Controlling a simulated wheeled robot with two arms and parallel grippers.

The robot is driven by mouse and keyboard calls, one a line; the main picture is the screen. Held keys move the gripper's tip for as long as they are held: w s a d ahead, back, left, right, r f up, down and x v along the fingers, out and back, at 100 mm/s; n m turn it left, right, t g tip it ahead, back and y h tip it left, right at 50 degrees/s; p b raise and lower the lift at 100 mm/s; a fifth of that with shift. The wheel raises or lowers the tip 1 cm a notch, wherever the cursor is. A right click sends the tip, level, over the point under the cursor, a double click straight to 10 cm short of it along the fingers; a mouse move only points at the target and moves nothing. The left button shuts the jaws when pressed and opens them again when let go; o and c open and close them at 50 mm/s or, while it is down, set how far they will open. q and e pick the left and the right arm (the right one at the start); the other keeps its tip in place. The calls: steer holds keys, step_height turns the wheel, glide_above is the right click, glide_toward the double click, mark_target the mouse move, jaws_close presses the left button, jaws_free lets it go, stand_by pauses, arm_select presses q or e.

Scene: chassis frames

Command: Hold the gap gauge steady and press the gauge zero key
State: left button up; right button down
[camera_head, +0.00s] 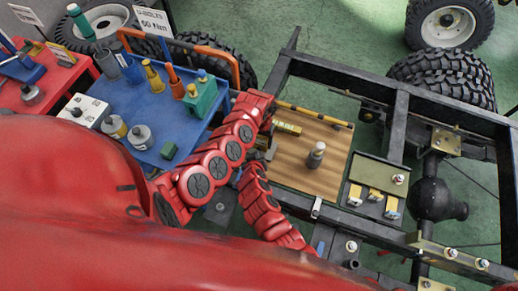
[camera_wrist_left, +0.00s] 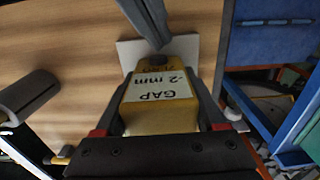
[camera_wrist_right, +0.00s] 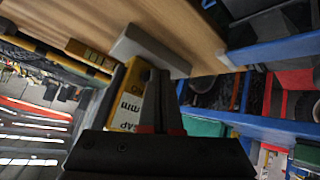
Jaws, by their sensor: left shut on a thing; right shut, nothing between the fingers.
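The gap gauge (camera_wrist_left: 158,115) is a yellow block with a white "GAP -2 mm" label. In the left wrist view, my left gripper (camera_wrist_left: 160,88) is shut on its sides. The gauge also shows in the right wrist view (camera_wrist_right: 130,98), partly behind my right fingers. My right gripper (camera_wrist_right: 160,78) is shut and empty, its tips close to the gauge's far end. Its tip also shows in the left wrist view (camera_wrist_left: 154,40). In the head view my arms mostly hide the gauge.
A wooden board (camera_head: 300,178) lies across the black chassis frame (camera_head: 345,75), with a grey cylinder (camera_head: 316,155) standing on it and a yellow block (camera_head: 288,128) near its edge. A blue table (camera_head: 150,106) with bottles and tools stands at left.

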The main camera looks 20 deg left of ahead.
steer(key=shift+w, duration=0.45)
stand_by(0.4)
steer(key=shift+s, duration=0.9)
steer(key=shift+s, duration=0.1)
steer(key=shift+s+a, duration=0.1)
steer(key=shift+s, duration=2.3)
arm_select(q)
steer(key=o, duration=1.5)
